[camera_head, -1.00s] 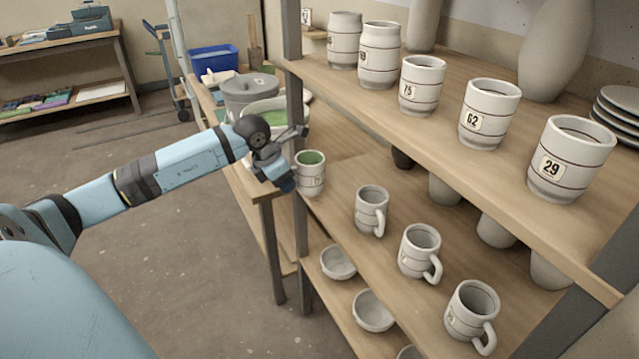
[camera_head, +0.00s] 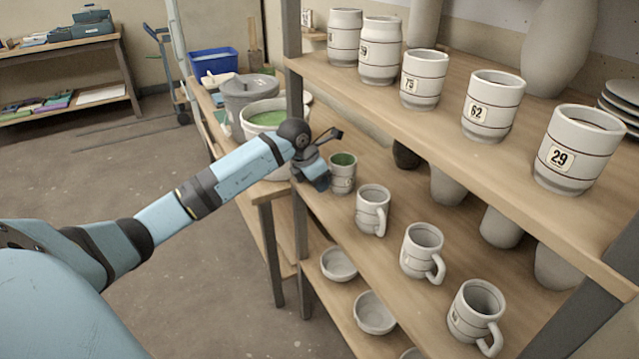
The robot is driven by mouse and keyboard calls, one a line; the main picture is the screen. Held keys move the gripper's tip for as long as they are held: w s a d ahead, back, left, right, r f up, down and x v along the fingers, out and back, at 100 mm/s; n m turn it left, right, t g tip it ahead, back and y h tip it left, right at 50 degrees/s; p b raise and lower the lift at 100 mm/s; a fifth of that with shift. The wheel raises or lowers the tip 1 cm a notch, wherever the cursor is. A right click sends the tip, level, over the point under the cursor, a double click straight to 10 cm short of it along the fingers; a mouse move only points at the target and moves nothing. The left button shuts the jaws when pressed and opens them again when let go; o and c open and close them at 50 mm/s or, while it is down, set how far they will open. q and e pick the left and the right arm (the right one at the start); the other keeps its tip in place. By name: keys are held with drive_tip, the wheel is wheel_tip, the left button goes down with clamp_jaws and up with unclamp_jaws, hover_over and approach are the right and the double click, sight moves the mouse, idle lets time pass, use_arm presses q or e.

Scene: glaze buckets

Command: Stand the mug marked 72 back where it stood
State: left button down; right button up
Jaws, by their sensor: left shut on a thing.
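A pale mug with green inside (camera_head: 343,176) is at the left end of the middle shelf (camera_head: 405,290), left of the row of empty mugs. My left gripper (camera_head: 327,162) is at its left side, shut on it. The mug looks upright; I cannot tell whether its base touches the shelf board. Its number is not readable, and its handle is not visible. My right gripper is not in view.
Mugs with handles (camera_head: 372,208) (camera_head: 423,250) (camera_head: 474,315) stand to the right. Numbered cups, including 62 (camera_head: 500,95) and 29 (camera_head: 590,140), stand on the upper shelf. A shelf post (camera_head: 294,90) rises behind my left gripper. A bucket of green glaze (camera_head: 262,106) is beyond.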

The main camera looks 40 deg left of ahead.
use_arm(q)
drive_tip(key=c, duration=1.1)
unclamp_jaws()
drive_tip(key=shift+c, duration=0.2)
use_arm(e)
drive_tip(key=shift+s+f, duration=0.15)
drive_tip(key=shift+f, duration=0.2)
use_arm(q)
drive_tip(key=shift+r, duration=0.1)
drive_tip(key=shift+s+r, duration=0.1)
drive_tip(key=shift+r, duration=0.15)
drive_tip(key=p+v, duration=0.2)
drive_tip(key=v, duration=0.9)
drive_tip(key=shift+r, duration=0.2)
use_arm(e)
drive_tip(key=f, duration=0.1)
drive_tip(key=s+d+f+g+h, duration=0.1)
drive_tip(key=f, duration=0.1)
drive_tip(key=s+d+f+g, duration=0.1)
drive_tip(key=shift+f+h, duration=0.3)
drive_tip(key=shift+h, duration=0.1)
use_arm(q)
drive_tip(key=shift+s, duration=0.1)
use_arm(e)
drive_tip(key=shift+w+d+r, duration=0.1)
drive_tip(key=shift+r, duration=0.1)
